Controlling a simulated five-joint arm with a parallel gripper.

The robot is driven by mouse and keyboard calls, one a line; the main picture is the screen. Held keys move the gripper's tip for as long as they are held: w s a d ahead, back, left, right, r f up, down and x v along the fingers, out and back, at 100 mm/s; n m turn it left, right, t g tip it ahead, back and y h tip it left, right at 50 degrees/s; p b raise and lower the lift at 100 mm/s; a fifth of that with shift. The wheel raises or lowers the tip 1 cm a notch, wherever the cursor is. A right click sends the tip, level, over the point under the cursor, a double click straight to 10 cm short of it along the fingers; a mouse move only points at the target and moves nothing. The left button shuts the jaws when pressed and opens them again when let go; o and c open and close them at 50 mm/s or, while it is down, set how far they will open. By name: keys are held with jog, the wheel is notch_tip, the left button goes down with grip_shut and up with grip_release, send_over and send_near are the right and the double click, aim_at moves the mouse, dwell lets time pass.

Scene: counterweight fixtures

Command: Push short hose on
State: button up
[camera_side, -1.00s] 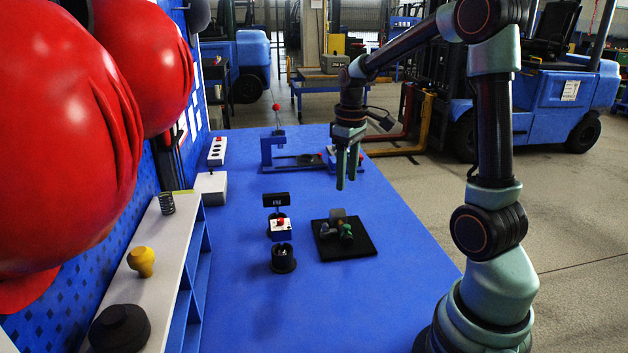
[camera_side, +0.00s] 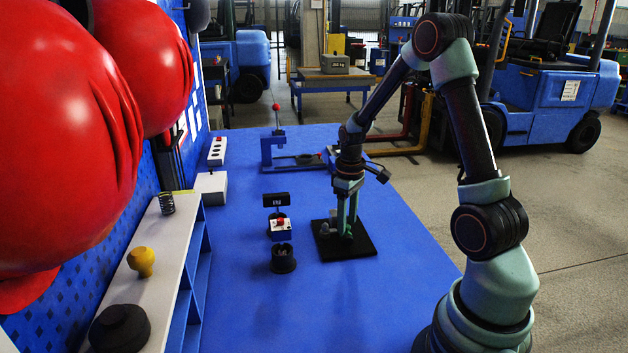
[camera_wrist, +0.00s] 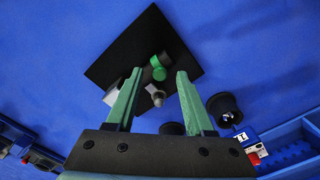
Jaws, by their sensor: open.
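My gripper (camera_side: 346,226) is open and low over the black square mat (camera_side: 362,249), fingers pointing down. In the wrist view, a green-ended round piece with a dark body (camera_wrist: 159,72) and a grey piece (camera_wrist: 157,95) show between the spread fingers (camera_wrist: 157,72). Another grey piece (camera_wrist: 111,95) lies partly behind the left finger. In the side view, a grey piece (camera_side: 325,229) stands at the mat's left and a green piece (camera_side: 348,237) is by the fingertips, partly hidden. I cannot tell for certain which piece is the short hose, or whether a finger touches anything.
A blue fixture with a red-knobbed lever (camera_side: 277,140) stands farther back. The front of the blue table is clear.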

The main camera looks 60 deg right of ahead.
jog(key=shift+f, duration=0.25)
grip_shut()
jog(key=shift+r, duration=0.1)
dwell(1.2)
